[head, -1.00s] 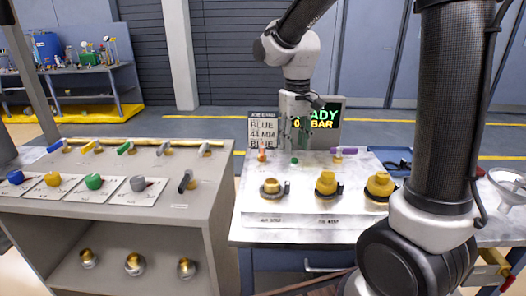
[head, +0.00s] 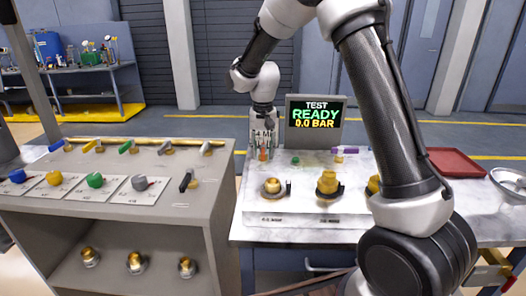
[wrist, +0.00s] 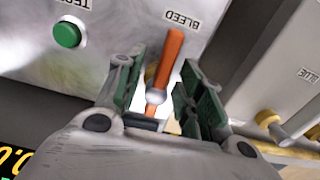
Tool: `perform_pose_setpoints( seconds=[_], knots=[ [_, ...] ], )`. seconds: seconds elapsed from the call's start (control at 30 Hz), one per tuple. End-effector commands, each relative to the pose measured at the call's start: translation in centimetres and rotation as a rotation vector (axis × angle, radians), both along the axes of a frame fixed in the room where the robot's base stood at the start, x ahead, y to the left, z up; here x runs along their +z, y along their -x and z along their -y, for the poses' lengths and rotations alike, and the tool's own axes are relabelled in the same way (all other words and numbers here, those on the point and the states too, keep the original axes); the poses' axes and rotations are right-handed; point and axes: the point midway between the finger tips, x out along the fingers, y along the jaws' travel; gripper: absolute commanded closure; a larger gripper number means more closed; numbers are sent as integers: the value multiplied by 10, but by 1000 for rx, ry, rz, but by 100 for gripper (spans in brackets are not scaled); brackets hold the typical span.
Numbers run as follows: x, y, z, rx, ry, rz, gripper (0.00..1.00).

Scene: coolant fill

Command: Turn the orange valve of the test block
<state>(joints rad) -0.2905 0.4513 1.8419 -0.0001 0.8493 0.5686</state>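The orange valve (wrist: 172,57) has a long flat handle and a round metal hub, beside the label BLEED in the wrist view. In the head view the orange valve (head: 263,154) is small, at the back left of the test block (head: 310,221). My gripper (wrist: 172,82) is open, with one green-padded finger on each side of the handle. Gaps show between the fingers and the handle. In the head view my gripper (head: 263,143) points down over the valve and partly hides it.
A green button (wrist: 67,35) is beside the valve. A purple-handled valve (head: 345,150) and brass fittings (head: 327,184) are on the block. A screen (head: 316,121) reads READY, 0.0 BAR. At left a grey cabinet (head: 215,205) carries several coloured valves. A red tray (head: 455,163) lies at right.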

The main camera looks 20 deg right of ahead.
Motion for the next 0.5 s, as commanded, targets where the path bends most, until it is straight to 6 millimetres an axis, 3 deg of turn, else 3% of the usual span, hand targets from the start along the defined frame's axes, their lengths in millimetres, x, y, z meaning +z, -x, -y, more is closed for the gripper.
perform_pose_setpoints(
  seconds=[0.33,0.5],
  knots=[
    [-5,0,0,1,-1,1,64],
    [-5,0,0,1,-1,1,95]
  ],
)
